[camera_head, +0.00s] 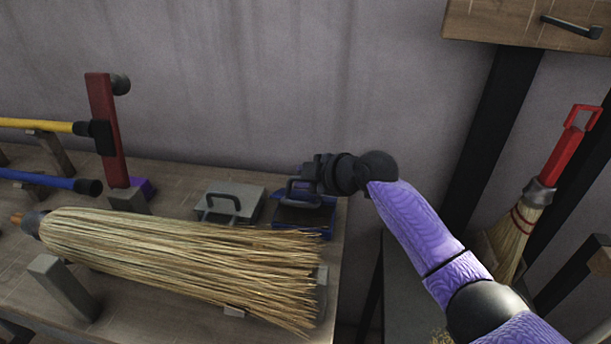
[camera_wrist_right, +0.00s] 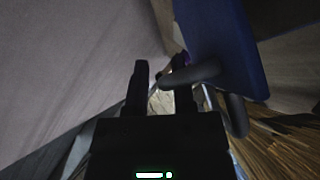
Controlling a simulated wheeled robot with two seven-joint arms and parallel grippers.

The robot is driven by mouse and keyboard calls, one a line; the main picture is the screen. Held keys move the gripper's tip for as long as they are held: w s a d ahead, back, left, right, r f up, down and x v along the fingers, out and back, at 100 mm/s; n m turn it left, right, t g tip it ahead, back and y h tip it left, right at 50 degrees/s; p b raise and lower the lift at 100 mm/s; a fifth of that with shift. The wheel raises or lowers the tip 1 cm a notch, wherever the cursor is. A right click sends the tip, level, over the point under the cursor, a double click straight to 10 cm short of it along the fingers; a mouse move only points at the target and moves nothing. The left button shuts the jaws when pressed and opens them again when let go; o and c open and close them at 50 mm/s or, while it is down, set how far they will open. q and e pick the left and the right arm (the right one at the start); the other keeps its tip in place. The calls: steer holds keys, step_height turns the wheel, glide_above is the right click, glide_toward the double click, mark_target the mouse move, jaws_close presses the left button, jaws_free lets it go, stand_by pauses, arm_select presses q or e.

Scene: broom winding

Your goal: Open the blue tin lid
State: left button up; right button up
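The blue tin (camera_head: 303,217) stands near the right end of the bench, beside a grey tin. Its lid has a dark looped handle; in the right wrist view the blue lid (camera_wrist_right: 222,45) fills the upper right, with the handle (camera_wrist_right: 232,112) below it. My right gripper (camera_head: 308,176) is at the handle, reaching in from the right. In the right wrist view its two fingers (camera_wrist_right: 162,90) stand apart, and one finger overlaps the handle loop. I cannot tell whether it touches, or whether the lid is raised. My left gripper is not in view.
The grey tin (camera_head: 230,205) with a handle is just left of the blue tin. A large straw broom head (camera_head: 180,255) lies across the front. A red post (camera_head: 104,125) and yellow pole (camera_head: 40,124) are at left. A red-handled broom (camera_head: 560,160) stands at right.

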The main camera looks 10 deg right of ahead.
steer(key=shift+o, duration=1)
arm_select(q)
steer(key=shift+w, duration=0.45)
arm_select(e)
steer(key=shift+r, duration=0.1)
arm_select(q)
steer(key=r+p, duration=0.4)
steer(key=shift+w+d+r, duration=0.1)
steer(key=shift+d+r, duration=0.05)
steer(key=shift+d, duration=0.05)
arm_select(e)
steer(key=v, duration=0.9)
steer(key=shift+s+d, duration=0.2)
steer(key=shift+s, duration=0.15)
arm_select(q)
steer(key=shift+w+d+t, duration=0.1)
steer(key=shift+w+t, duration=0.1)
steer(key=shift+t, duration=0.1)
arm_select(e)
steer(key=shift+r, duration=0.1)
